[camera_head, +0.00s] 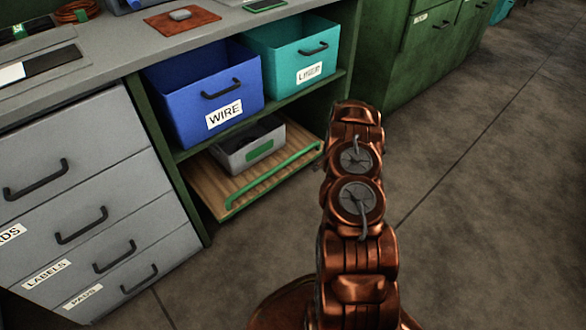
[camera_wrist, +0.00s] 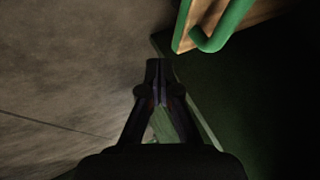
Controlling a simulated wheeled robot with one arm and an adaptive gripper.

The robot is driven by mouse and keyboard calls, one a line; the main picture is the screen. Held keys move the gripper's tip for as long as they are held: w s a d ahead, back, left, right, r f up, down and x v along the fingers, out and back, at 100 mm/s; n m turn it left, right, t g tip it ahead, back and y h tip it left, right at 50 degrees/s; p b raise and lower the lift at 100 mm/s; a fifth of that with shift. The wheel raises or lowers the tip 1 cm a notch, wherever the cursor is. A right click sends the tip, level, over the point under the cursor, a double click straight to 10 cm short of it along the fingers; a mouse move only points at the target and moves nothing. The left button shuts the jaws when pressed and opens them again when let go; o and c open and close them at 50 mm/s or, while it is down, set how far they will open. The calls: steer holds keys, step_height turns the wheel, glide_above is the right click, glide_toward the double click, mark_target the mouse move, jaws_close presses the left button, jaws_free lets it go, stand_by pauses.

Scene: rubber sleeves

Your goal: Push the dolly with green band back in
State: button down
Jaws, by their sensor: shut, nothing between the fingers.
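The dolly (camera_head: 208,182) is a low wooden board with a green band along its front edge and a green bar handle (camera_head: 275,176). It sits in the bottom bay under the counter, its front sticking out a little past the shelf above. A grey bin (camera_head: 240,160) with a green label stands on it. In the wrist view, a corner of the dolly (camera_wrist: 203,17) and its green handle show at the upper right. My gripper (camera_wrist: 157,64) is shut and empty, apart from that corner, below and left of it. In the head view my arm hides the gripper.
A blue WIRE bin (camera_head: 190,115) and a teal bin (camera_head: 280,75) stand on the shelf above the dolly. Grey drawers (camera_head: 60,150) flank it at left. A green cabinet (camera_head: 400,70) stands behind at right. The floor (camera_head: 470,220) on the right is clear.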

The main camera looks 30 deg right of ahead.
step_height(320, 180, down, 2)
steer(key=s+t, duration=0.2)
steer(key=t+y+b, duration=0.3)
steer(key=t+y, duration=0.3)
steer(key=t, duration=0.1)
glide_toward(287, 161)
steer(key=f+b+x, duration=0.1)
steer(key=b+x, duration=0.4)
steer(key=x, duration=0.1)
steer(key=shift+w+d+b, duration=0.15)
steer(key=shift+w+b, duration=0.1)
steer(key=shift+b, duration=0.15)
steer(key=shift+w+f, duration=0.1)
steer(key=x, duration=0.2)
steer(key=p+x, duration=0.1)
steer(key=x, duration=0.1)
steer(key=shift+w+r, duration=0.15)
steer(key=shift+r, duration=0.2)
steer(key=shift+w+r, duration=0.15)
steer(key=shift+w, duration=0.05)
